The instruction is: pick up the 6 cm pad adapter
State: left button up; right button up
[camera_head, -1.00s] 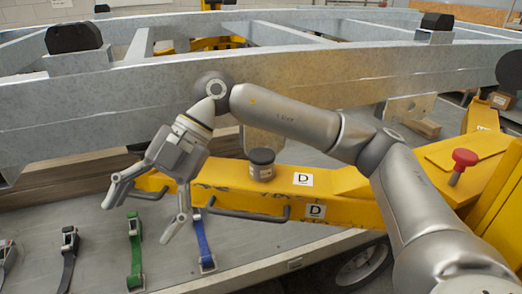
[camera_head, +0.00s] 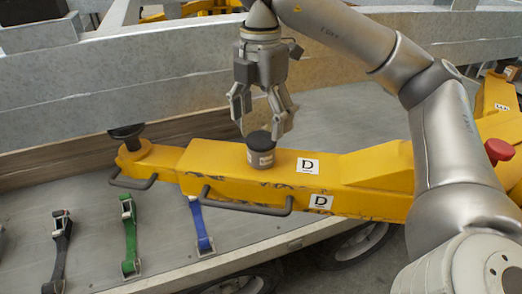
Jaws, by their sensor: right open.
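The pad adapter looks to be the short dark grey cylinder (camera_head: 261,152) with a black top and a small pale label. It stands upright on the yellow beam (camera_head: 225,163), left of a white "D" label. My right gripper (camera_head: 261,130) is open and points down just above it. The fingers are spread to either side of the cylinder's top, and I cannot tell whether they touch it. No arm comes in from the left in this view.
A grey metal frame rail (camera_head: 120,105) runs behind the beam. Black handles (camera_head: 245,207) stick out at the beam's front. Black, green (camera_head: 130,235) and blue (camera_head: 200,228) straps lie on the grey deck in front. A red knob (camera_head: 498,151) stands at the right.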

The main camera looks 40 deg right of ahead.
aim_at(261, 138)
jog(key=shift+d+f, duration=0.1)
jog(key=shift+f, duration=0.5)
notch_tip(261, 138, down, 4)
jog(key=p, duration=0.2)
jog(key=shift+f+p, duration=0.1)
jog(key=shift+p, duration=0.2)
jog(key=shift+f, duration=0.35)
jog(key=c, duration=1.3)
jog(key=shift+r, duration=0.1)
jog(key=shift+c, duration=1)
